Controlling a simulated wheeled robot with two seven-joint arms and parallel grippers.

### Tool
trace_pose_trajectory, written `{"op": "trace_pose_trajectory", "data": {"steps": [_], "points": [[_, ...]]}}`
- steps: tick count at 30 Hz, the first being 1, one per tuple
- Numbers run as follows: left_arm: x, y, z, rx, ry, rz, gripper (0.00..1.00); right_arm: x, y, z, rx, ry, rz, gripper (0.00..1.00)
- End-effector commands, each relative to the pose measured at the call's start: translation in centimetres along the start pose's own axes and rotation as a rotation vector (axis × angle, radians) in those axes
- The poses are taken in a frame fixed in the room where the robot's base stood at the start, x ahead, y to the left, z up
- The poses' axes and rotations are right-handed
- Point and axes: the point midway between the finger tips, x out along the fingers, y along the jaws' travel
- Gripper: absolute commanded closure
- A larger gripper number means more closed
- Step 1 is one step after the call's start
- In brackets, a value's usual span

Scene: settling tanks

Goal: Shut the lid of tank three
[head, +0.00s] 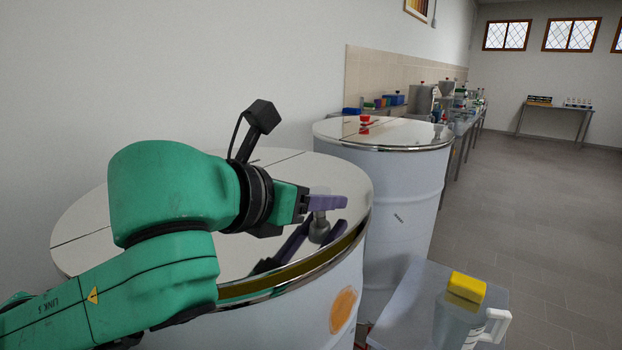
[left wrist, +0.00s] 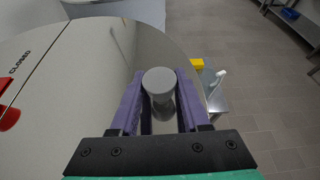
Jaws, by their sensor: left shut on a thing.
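A large white round tank (head: 260,325) stands close in front of me, its shiny metal lid (head: 330,178) split by a dark seam. The lid looks flat on the tank. A grey knob (head: 320,228) stands near the lid's right edge; it also shows in the left wrist view (left wrist: 160,80). My left gripper (head: 323,203) has its purple fingers shut on this knob, one on each side. In the left wrist view, the word CLOSED and a red part (left wrist: 8,117) lie beyond the seam. I cannot read a tank number. My right gripper is out of view.
A second white tank (head: 400,200) with a red knob (head: 365,120) on its lid stands just behind. The grey floor to the right is open.

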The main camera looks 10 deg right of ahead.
Motion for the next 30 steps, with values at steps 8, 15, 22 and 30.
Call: {"op": "trace_pose_trajectory", "data": {"steps": [8, 15, 22, 30], "points": [[0.7, -0.2, -1.6, 0.065, 0.000, 0.027, 1.00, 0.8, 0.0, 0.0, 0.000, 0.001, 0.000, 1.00], [0.8, -0.2, -1.9, 0.073, 0.004, 0.029, 1.00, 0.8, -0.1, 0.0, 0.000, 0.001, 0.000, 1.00], [0.9, -0.2, -2.0, 0.071, 0.008, 0.028, 0.42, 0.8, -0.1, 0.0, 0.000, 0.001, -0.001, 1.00], [0.8, -0.2, -1.8, 0.071, 0.003, 0.029, 0.27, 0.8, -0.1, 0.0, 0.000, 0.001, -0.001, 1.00]]}}
